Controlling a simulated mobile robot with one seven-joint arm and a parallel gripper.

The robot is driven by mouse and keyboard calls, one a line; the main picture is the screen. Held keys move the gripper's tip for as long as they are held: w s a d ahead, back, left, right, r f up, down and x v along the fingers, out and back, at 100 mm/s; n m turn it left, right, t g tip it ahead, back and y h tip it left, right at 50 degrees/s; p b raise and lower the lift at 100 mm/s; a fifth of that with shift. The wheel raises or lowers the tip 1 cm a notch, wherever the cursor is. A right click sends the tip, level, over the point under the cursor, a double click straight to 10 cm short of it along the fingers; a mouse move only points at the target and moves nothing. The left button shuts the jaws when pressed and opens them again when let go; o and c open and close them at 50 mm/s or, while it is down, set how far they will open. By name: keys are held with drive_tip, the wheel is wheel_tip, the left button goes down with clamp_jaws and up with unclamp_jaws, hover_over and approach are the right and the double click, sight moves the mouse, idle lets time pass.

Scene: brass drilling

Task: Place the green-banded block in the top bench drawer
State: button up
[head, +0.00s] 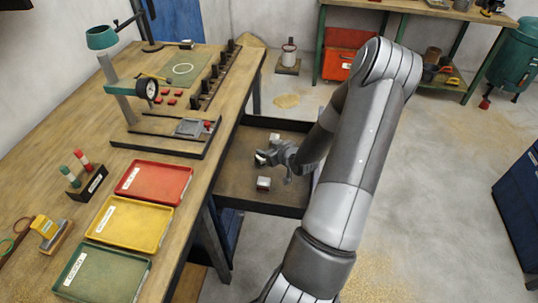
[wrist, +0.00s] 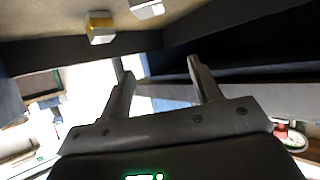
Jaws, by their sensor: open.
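The bench drawer (head: 237,192) is pulled out beside the bench. Small pale blocks lie on its floor: one with a reddish side (head: 263,183) towards the front, and one farther back (head: 274,136). My gripper (head: 268,156) is over the drawer, with a small pale shape at its fingertips that I cannot make out. In the wrist view my gripper (wrist: 158,72) is open, with nothing between its fingers. Two blocks show beyond it, one with a yellowish top (wrist: 100,27) and one pale (wrist: 147,8). I cannot make out a green band on any block.
The bench holds a red tray (head: 155,182), a yellow tray (head: 130,222), a green tray (head: 103,272) and a drill stand (head: 122,100). Several small red pieces (head: 170,99) lie behind the trays. Open floor lies right of my arm.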

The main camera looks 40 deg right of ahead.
drive_tip(key=s+a+r+g+h, duration=0.1)
drive_tip(key=s+a+r+g, duration=0.1)
drive_tip(key=a+r, duration=0.45)
drive_tip(key=s+a+r+g+h, duration=0.1)
drive_tip(key=s+a+r, duration=0.15)
drive_tip(key=r, duration=0.65)
drive_tip(key=s+a+r+g+h, duration=0.1)
drive_tip(key=s+a+r+g, duration=0.1)
drive_tip(key=a+r, duration=0.45)
drive_tip(key=s+a+r+y, duration=0.1)
drive_tip(key=s+a+r, duration=0.4)
drive_tip(key=s, duration=0.4)
drive_tip(key=s+a+r+g+y, duration=0.1)
drive_tip(key=s+a+r+y, duration=0.1)
drive_tip(key=s+a+r, duration=0.3)
drive_tip(key=s+a, duration=0.2)
drive_tip(key=s, duration=0.2)
drive_tip(key=shift+s+r+g, duration=0.15)
drive_tip(key=shift+s+g, duration=0.05)
drive_tip(key=shift+g, duration=0.1)
